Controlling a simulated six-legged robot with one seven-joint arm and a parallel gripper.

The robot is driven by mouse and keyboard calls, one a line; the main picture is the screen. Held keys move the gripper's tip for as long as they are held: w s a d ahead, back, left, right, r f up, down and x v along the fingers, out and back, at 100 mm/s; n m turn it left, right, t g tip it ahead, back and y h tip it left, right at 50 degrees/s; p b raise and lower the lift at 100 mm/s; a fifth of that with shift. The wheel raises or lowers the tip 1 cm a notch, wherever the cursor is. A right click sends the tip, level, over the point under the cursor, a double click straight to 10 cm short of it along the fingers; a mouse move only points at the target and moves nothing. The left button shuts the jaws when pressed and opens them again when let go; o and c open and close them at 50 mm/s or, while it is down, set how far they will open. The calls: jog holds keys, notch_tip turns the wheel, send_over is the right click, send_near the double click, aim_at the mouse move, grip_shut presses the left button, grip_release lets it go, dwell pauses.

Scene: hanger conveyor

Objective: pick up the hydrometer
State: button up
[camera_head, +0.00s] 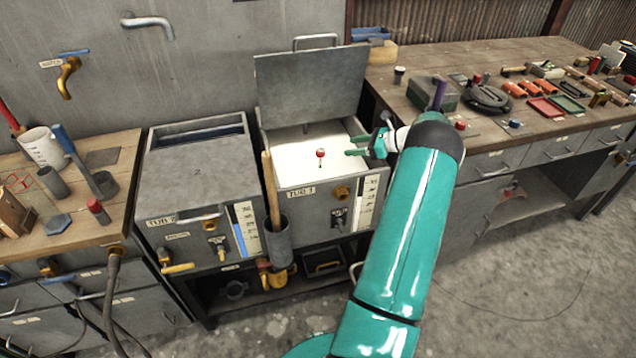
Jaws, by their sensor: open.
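A small red ball-like top on a thin dark stem, which looks like the hydrometer (320,153), stands upright in the white contents of the open tub marked TUB 1 (297,203). Its lower part is hidden in the white. My gripper (358,146) is open and empty over the right side of this tub. Its teal fingers point left, toward the red top, with a clear gap between them and it.
The tub's raised lid (310,88) stands behind. A closed tub (195,170) is at left. A wooden handle (270,188) rises from a grey holder at the tub's front. The right bench (520,125) carries many tools.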

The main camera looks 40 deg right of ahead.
aim_at(320, 150)
jog(key=x, duration=1.3)
jog(key=shift+f, duration=0.25)
grip_shut()
